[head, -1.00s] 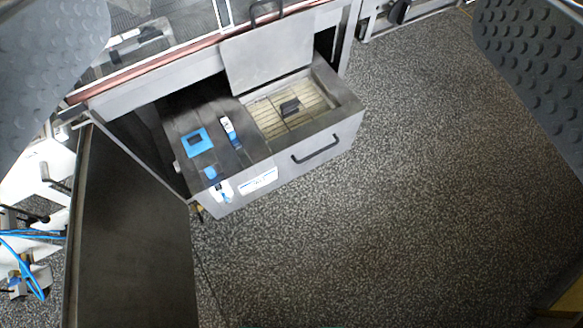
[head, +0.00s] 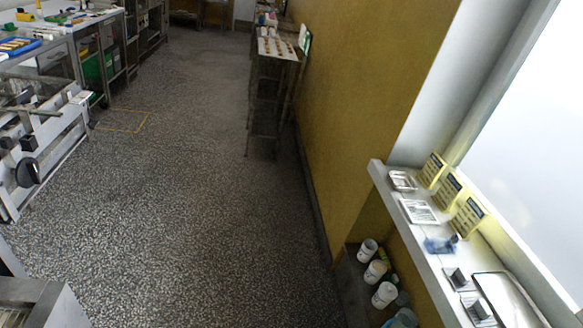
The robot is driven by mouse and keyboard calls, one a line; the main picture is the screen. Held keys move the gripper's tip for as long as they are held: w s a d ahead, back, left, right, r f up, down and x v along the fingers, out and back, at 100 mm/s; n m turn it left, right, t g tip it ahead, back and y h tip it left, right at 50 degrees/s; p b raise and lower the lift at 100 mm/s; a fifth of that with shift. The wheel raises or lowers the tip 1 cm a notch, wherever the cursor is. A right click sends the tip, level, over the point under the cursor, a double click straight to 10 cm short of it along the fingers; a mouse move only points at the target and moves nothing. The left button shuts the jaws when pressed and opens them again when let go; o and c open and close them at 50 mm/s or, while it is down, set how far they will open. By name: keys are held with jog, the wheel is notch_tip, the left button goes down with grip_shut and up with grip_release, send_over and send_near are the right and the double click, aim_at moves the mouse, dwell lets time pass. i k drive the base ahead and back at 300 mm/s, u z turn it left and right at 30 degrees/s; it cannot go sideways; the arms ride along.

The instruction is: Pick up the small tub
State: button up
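Several small white tubs stand on a low dark shelf at the bottom right, below the window ledge. The farthest tub (head: 368,250), a middle tub (head: 376,271) and a nearer tub (head: 385,295) stand in a row. A bluish container (head: 403,318) is partly cut off at the bottom edge. I cannot tell which of these is the task's small tub. No part of my gripper shows in this view.
A speckled floor (head: 190,200) runs clear down the middle. A yellow wall (head: 345,110) with a window ledge (head: 421,235) holding trays and cards bounds the right. A narrow table (head: 275,50) stands against the wall; steel benches (head: 85,22) line the left.

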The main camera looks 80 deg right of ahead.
aim_at(369, 247)
jog(key=z, duration=0.25)
jog(key=i, duration=0.6)
jog(key=z, duration=2.85)
jog(key=i, duration=0.5)
jog(key=u, duration=0.1)
